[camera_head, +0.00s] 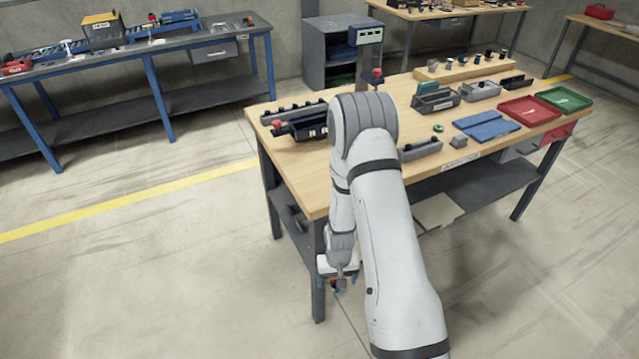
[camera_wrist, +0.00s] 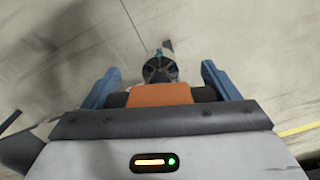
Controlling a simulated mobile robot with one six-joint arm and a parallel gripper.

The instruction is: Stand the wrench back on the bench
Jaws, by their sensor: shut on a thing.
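My gripper (camera_head: 338,287) hangs low by the near-left leg of the wooden bench (camera_head: 300,165), outside the bench and apparently below its top. In the wrist view my gripper (camera_wrist: 160,74) has a blue finger on each side of a dark, round-ended thing, which I take for the wrench (camera_wrist: 160,66). It is shut on this thing, with an orange block and a dark bar in front of it. Most of the wrench's length is hidden, and its tilt cannot be told. In the head view it is too small to make out clearly.
The bench bears a dark rack (camera_head: 295,112), grey bins (camera_head: 436,101), a blue mat (camera_head: 487,126), a red tray (camera_head: 530,111) and a green tray (camera_head: 563,99). A lower shelf (camera_head: 480,185) lies beneath. Bare floor (camera_head: 180,280) is free to the left.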

